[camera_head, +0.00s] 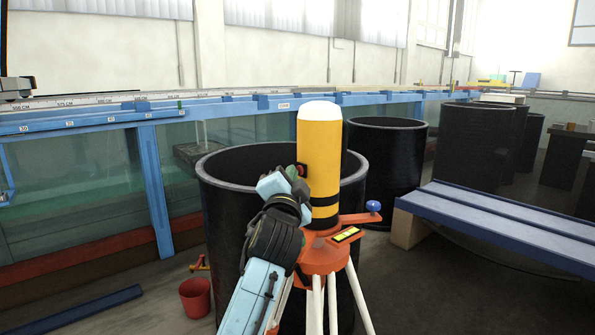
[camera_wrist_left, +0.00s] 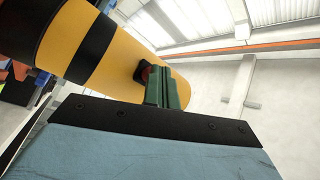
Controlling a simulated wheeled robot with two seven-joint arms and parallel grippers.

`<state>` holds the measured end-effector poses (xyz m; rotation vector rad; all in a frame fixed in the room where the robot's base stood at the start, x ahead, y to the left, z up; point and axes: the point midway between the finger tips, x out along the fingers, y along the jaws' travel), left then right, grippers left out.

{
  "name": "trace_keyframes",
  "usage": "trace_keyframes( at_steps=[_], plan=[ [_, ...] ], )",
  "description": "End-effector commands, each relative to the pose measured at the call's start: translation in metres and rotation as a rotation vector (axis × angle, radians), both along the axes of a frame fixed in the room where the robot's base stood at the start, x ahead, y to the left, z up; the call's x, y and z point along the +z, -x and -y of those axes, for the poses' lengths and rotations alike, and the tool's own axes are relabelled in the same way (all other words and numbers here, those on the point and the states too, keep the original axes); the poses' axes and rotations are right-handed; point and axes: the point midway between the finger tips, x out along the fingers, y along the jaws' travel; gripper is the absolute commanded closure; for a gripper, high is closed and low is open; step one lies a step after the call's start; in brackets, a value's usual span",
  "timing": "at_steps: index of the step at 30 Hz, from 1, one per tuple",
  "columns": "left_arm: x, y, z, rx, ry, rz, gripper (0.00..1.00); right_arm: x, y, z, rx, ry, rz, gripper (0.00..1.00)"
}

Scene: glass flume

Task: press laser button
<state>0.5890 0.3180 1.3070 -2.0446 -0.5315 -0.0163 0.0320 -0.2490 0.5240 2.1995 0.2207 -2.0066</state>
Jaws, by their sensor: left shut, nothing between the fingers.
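The laser is a yellow cylinder (camera_head: 319,150) with a white cap and black bands, upright on an orange tripod head. It fills the upper left of the left wrist view (camera_wrist_left: 125,50). Its red button (camera_head: 302,169) sits in a black surround on the side facing left. In the left wrist view the button (camera_wrist_left: 144,74) is partly covered by my fingers. My left gripper (camera_head: 294,174) is shut and empty, its green fingertips (camera_wrist_left: 166,72) right at the button. I cannot tell whether they touch it. My right gripper is not in view.
A large black tub (camera_head: 225,200) stands close behind the tripod, with another tub (camera_head: 388,150) behind it. The glass flume (camera_head: 80,180) runs along the back left. A blue bench (camera_head: 500,218) is at right. A red bucket (camera_head: 195,298) stands on the floor at lower left.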

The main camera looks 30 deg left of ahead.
Motion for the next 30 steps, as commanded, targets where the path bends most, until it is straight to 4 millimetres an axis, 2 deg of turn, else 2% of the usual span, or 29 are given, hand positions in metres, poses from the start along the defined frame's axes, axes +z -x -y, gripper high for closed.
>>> trace_keyframes(
  at_steps=[5, 16, 30],
  plan=[
    [0.001, 0.007, -0.003, 0.000, -0.001, 0.000, 1.00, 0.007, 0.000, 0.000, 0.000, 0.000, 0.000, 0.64],
    [0.001, 0.012, -0.005, 0.001, -0.001, -0.001, 1.00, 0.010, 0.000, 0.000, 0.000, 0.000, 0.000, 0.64],
    [0.001, 0.054, -0.022, 0.001, -0.001, -0.002, 1.00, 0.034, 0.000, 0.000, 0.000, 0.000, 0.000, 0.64]
  ],
)
